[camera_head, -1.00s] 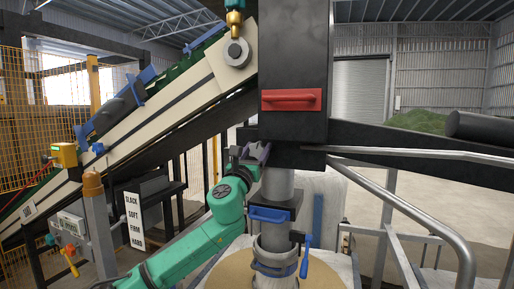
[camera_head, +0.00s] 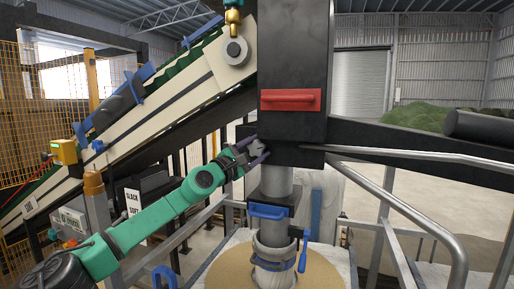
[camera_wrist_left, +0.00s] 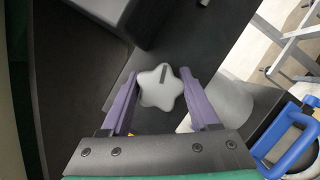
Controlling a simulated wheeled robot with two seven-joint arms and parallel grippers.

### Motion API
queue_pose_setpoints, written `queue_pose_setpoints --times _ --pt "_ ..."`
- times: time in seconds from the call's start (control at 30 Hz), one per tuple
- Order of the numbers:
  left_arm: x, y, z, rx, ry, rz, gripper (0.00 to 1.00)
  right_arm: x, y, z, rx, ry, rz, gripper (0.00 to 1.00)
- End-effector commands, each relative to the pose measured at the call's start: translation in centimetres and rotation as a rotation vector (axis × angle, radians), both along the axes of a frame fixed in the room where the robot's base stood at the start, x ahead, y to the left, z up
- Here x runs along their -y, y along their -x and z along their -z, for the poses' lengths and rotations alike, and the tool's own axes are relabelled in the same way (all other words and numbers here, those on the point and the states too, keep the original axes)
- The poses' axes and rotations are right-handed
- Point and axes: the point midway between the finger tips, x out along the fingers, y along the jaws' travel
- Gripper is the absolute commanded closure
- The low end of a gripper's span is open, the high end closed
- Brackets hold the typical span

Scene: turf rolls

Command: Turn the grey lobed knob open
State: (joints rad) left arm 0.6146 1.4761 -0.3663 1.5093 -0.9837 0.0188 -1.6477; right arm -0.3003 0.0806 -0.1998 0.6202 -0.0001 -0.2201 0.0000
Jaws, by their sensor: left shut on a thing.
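The grey lobed knob (camera_wrist_left: 161,87) is star-shaped with a dark line on its face, which points up and slightly right in the left wrist view. In the head view the knob (camera_head: 257,147) shows small at the lower left of the black column housing. My left gripper (camera_wrist_left: 160,92) has its purple fingers on both sides of the knob and is shut on it. In the head view my left gripper (camera_head: 254,152) reaches it from the lower left. My right gripper is not in view.
The black housing (camera_head: 292,55) with a red handle (camera_head: 291,100) stands above and right of the knob. A blue handle (camera_head: 268,211) and clamp sit below on the grey pipe. The inclined conveyor (camera_head: 150,108) runs at left. Metal rails (camera_head: 420,215) stand at right.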

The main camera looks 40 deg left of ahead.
Motion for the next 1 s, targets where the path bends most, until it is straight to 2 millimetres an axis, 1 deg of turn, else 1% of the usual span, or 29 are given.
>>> queue_pose_setpoints --times 0.2,0.43,0.63,1.0 --pt "0.03 -0.03 0.00 -0.055 -0.155 0.001 0.94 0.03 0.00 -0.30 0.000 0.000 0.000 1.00" --pt "0.04 -0.03 0.06 -0.094 -0.267 0.001 0.94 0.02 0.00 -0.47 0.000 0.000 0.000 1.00" --pt "0.11 -0.04 0.12 -0.110 -0.313 0.002 0.94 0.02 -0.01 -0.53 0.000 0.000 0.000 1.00" --pt "0.12 -0.04 0.15 -0.114 -0.325 0.002 0.94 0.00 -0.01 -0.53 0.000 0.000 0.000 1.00"
